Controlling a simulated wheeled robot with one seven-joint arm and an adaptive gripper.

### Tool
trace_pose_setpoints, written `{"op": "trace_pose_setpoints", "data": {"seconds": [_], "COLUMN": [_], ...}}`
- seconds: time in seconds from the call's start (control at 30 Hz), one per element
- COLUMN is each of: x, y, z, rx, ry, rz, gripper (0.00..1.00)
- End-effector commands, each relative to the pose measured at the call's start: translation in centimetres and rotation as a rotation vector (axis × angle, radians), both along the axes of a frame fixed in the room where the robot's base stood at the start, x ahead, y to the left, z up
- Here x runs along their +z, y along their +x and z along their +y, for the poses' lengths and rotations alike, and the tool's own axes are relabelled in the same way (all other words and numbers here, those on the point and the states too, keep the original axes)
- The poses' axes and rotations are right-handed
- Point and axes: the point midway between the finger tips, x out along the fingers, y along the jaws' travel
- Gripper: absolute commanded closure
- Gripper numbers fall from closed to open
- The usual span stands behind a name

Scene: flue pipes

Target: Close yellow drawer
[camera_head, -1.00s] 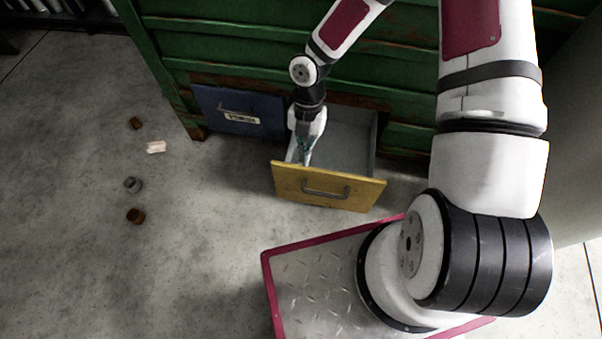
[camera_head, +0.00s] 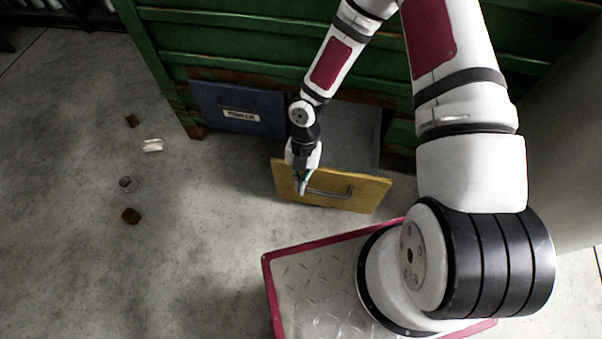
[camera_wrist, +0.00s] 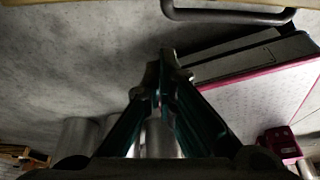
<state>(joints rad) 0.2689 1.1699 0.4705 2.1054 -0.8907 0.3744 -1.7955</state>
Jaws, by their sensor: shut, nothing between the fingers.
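The yellow drawer (camera_head: 362,194) stands pulled out of the green cabinet, with its grey inside showing behind the yellow front. Its metal handle (camera_head: 330,193) is partly covered by my gripper. My gripper (camera_head: 301,190) is shut and empty, pointing down over the left part of the yellow front, left of the handle's middle. I cannot tell whether it touches the panel. In the wrist view the fingertips (camera_wrist: 165,58) are together, and the handle (camera_wrist: 232,17) shows at the top edge below a strip of yellow.
The blue drawer (camera_head: 238,106) with a white label sits to the left in the green cabinet (camera_head: 215,45). Small brown, white and grey pieces, including a white one (camera_head: 152,145), lie on the floor at left. The floor left of the yellow drawer is otherwise clear.

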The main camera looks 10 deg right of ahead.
Motion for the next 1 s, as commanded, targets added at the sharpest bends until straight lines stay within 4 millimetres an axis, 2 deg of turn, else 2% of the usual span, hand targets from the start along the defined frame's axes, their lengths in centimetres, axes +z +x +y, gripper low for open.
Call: {"op": "trace_pose_setpoints", "data": {"seconds": [0.03,0.2,0.73,0.87,1.0], "x": [0.0,0.1,0.3,0.2,0.2], "y": [1.3,3.0,3.8,4.8,6.7], "z": [-0.6,-1.4,-1.9,-2.3,-3.3], "rx": [-0.012,-0.009,-0.007,-0.01,-0.011], "ry": [-0.001,0.0,0.0,0.0,0.0], "rz": [-0.009,-0.008,-0.007,-0.007,-0.009], "gripper": [1.0,1.0,1.0,1.0,1.0]}}
